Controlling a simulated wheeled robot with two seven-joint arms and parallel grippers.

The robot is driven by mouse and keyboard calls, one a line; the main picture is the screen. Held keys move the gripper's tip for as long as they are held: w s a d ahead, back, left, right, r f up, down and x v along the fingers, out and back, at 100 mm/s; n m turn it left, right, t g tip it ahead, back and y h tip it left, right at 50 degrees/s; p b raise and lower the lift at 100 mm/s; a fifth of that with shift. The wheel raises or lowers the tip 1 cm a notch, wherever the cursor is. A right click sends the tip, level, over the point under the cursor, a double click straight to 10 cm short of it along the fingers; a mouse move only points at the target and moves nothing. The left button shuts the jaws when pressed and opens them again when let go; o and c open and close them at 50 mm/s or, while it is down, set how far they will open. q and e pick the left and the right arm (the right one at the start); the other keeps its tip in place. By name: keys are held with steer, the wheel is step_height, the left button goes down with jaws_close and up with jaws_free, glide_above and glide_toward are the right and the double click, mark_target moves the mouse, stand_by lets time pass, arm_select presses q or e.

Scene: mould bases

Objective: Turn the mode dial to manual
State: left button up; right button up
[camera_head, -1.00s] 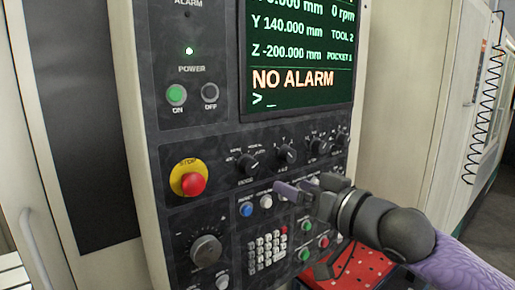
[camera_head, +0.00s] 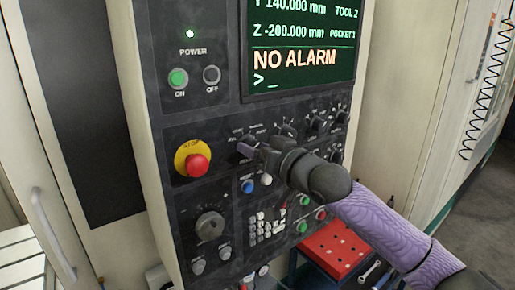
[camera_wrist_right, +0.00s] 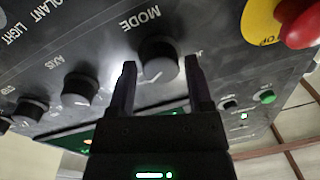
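The mode dial (camera_wrist_right: 158,58) is a black round knob under the label MODE in the right wrist view. My right gripper (camera_wrist_right: 160,80) is open, with one finger on each side of the dial; whether the fingers touch it I cannot tell. The label text around the dial is too small to read. My left gripper is not in view.
The red stop button (camera_head: 197,165) on its yellow ring is left of the gripper. More dials (camera_head: 285,130) are to the right, a blue button (camera_head: 248,186) and keypad (camera_head: 265,226) below. The screen (camera_head: 300,60) reads NO ALARM. A red tray (camera_head: 335,250) stands low right.

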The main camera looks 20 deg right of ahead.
jaws_close()
steer(key=shift+r+n+p, duration=0.2)
steer(key=shift+n+p, duration=0.5)
steer(key=shift+p, duration=0.1)
steer(key=shift+n+p, duration=1)
steer(key=shift+n, duration=0.1)
steer(key=shift+n+h+p, duration=0.3)
steer(key=shift+n+p, duration=1.05)
steer(key=shift+n, duration=0.65)
steer(key=shift+f, duration=0.1)
steer(key=shift+o, duration=1.8)
jaws_free()
